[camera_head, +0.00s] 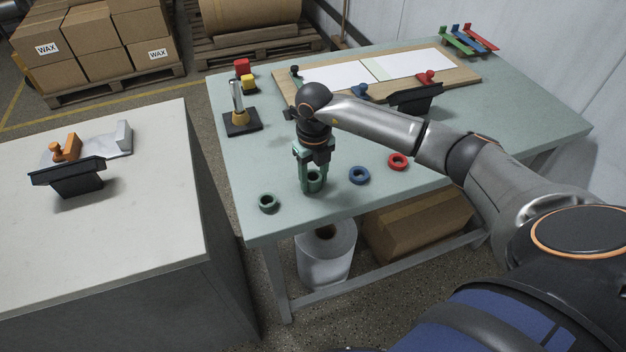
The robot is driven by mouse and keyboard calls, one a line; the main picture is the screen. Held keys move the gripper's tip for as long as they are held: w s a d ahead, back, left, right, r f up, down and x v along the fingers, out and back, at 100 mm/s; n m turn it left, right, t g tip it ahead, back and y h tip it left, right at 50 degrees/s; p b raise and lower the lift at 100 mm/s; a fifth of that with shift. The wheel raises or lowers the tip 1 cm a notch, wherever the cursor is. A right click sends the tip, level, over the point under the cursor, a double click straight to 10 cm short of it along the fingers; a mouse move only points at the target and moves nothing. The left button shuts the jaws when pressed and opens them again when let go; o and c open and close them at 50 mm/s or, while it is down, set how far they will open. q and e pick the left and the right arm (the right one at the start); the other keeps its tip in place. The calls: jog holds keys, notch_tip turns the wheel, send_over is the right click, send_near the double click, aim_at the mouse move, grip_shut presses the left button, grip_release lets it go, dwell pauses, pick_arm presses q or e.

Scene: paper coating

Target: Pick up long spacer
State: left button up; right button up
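No part is labelled as the long spacer. A dark green ring (314,180) stands near the front edge of the green table, between the fingertips of my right gripper (313,178). The gripper points straight down, with one finger on each side of the ring. Whether the fingers press on it cannot be made out. Another green ring (268,203) lies to the left, a blue ring (360,175) and a red ring (398,162) to the right. My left gripper is not in view.
A wooden board (455,75) with white sheets lies at the back of the green table (480,130). A black stand (243,122) and red and yellow blocks (245,72) are at left. Green, blue and red bars (468,40) lie far right. A pale counter (150,230) stands left.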

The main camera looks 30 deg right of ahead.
grip_shut()
jog(key=shift+r, duration=0.1)
